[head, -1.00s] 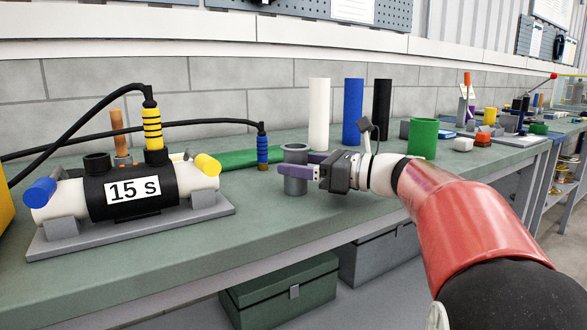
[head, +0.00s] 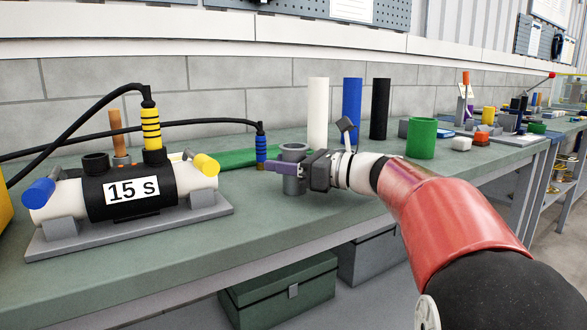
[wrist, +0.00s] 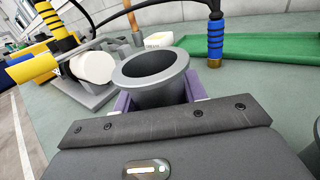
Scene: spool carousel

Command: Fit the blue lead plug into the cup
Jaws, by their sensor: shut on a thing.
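In the wrist view the plug (wrist: 215,38) is at the upper right, apart from the fingers. My gripper (head: 283,166) reaches in from the right with purple fingers, shut on a grey open-topped cup (head: 293,186). The cup (wrist: 150,66) looks empty near its rim in the wrist view; its floor is hidden. It is upright at the bench top; I cannot tell whether it touches the bench.
A device labelled 15 S (head: 133,190) stands at the left, with a yellow-banded plug (head: 152,128) on top. A green strip (head: 225,159) lies behind. White (head: 318,112), blue (head: 352,105) and black (head: 380,108) cylinders and a green cup (head: 421,138) stand behind my arm.

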